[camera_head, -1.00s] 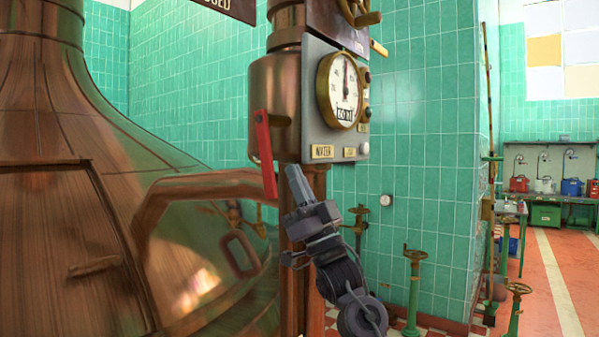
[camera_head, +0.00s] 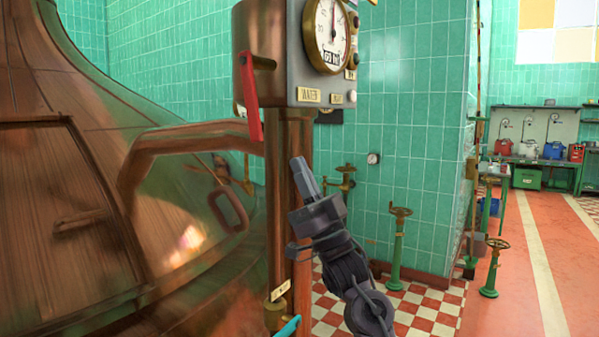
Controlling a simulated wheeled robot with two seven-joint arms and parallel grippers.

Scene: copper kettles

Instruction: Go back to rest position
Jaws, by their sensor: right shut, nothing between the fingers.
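My right gripper (camera_head: 302,170) is in the middle of the view, its arm coming up from the bottom. Its fingers are shut and empty, pointing up in front of the copper post (camera_head: 284,205). The red lever (camera_head: 249,97) hangs down on the left side of the copper control housing, above and to the left of the fingertips. A gap shows between the lever and the gripper. My left gripper is not in view.
A large copper kettle (camera_head: 60,190) fills the left side. A gauge (camera_head: 331,32) sits on the housing above. Green valve stands (camera_head: 397,245) rise from the checkered floor on the right. Open red floor (camera_head: 520,255) lies further right, before a back bench with canisters.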

